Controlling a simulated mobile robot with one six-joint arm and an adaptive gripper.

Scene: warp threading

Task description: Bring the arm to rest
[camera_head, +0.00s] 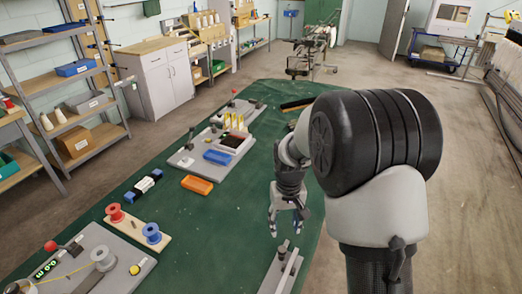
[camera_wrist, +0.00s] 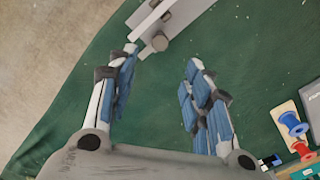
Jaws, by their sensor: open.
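My gripper (camera_head: 288,217) hangs over the green table (camera_head: 190,232), pointing down, with its fingers spread and nothing between them. In the wrist view my gripper (camera_wrist: 160,62) shows two blue-padded fingers well apart, with bare green cloth between them. A grey metal fixture (camera_head: 282,268) with upright posts stands on the table just in front of the gripper. The fixture also shows at the top of the wrist view (camera_wrist: 178,22), beyond the fingertips. My arm covers the right part of the table in the head view.
A board with a red spool (camera_head: 115,212) and a blue spool (camera_head: 152,233) lies to the left. A grey device with a yellow thread (camera_head: 92,262) is at the front left. An orange tray (camera_head: 197,185) and a blue tray (camera_head: 217,157) lie farther back. The cloth left of the gripper is clear.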

